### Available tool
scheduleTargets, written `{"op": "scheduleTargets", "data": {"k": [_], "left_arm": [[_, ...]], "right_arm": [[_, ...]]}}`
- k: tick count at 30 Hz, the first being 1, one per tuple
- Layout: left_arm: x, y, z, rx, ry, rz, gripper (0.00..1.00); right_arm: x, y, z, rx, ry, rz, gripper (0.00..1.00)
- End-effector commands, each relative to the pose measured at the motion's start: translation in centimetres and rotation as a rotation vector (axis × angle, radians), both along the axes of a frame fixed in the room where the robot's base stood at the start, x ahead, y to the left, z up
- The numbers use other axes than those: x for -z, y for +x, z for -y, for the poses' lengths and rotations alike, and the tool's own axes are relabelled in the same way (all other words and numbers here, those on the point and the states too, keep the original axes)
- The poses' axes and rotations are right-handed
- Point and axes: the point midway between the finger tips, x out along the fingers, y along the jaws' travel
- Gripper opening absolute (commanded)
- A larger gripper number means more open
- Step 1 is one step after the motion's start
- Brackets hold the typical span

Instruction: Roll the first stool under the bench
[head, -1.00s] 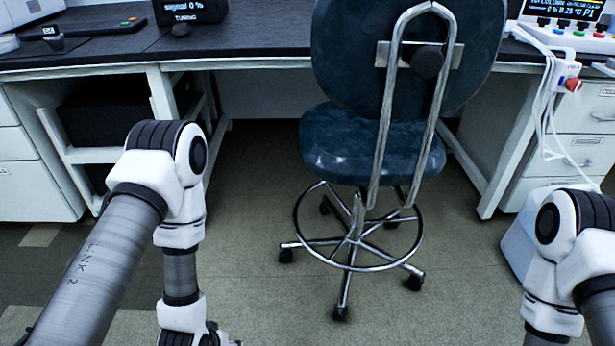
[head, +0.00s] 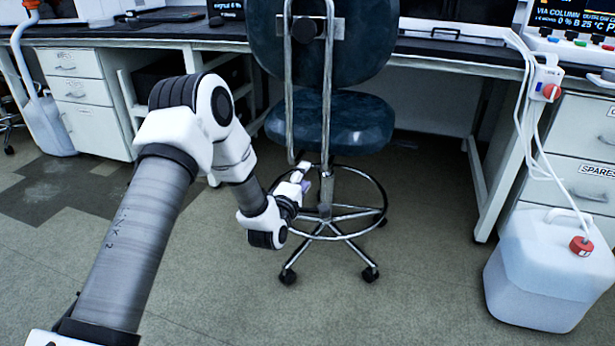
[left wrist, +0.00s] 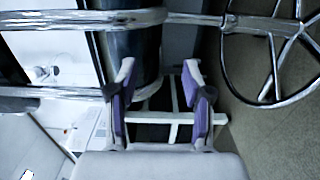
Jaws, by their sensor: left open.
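The stool has a dark blue backrest and seat (head: 345,122), a chrome back frame, a foot ring and a wheeled base. It stands upright in front of the bench (head: 450,50), at the knee opening, with its back toward me. My left gripper (head: 303,186) is at the stool's lower left, close to the back frame and above the foot ring. In the left wrist view my left gripper (left wrist: 160,100) is open with purple pads and nothing clearly between them. The stool's chrome tubes (left wrist: 75,20) lie just beyond the fingertips; contact cannot be told. My right gripper is out of view.
A white jerrycan (head: 545,270) with a red cap stands on the floor at right, below hanging tubes. Drawers (head: 590,185) flank the opening at right, and a drawer cabinet (head: 95,120) stands at left. The floor in front of the stool is clear.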

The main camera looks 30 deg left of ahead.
Motion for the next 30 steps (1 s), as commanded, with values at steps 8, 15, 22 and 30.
{"op": "scheduleTargets", "data": {"k": [8,15,22,30], "left_arm": [[0.2,4.1,-0.8,0.001,0.001,-0.002,0.5],[0.1,4.2,-0.8,0.001,0.0,-0.003,0.5],[0.1,4.1,-0.8,0.001,0.0,-0.003,0.0],[0.7,4.1,-0.8,0.001,0.001,-0.006,0.0]], "right_arm": [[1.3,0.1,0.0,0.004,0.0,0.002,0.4],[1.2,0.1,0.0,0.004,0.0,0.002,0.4],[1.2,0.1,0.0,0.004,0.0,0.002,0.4],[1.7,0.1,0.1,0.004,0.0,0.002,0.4]]}}
